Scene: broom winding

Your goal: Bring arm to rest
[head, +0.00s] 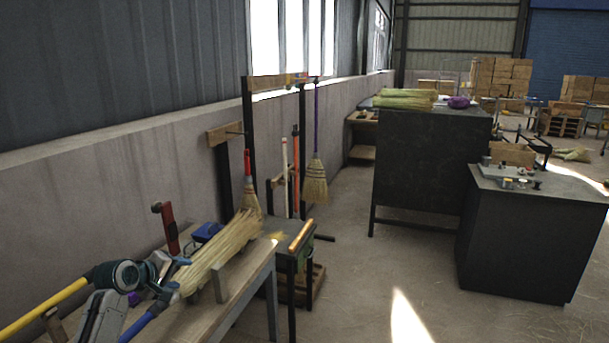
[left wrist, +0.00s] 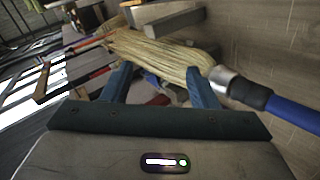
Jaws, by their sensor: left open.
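My left gripper (head: 168,274) is over the near end of the wooden workbench (head: 205,317), low at the left of the head view. In the left wrist view its two blue fingers (left wrist: 158,82) are apart, with nothing held between them. A broom lies on the bench, its straw bristles (head: 218,250) fanned toward the back right and its blue handle (head: 138,327) toward the front. The bristles (left wrist: 155,52) and the blue handle (left wrist: 295,116) also show just beyond the fingertips. I cannot tell whether a finger touches the broom. My right gripper is out of view.
A red upright piece (head: 166,228) and a blue box (head: 207,232) stand on the bench's far side. Dark cabinets (head: 530,235) stand to the right. The floor between is clear.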

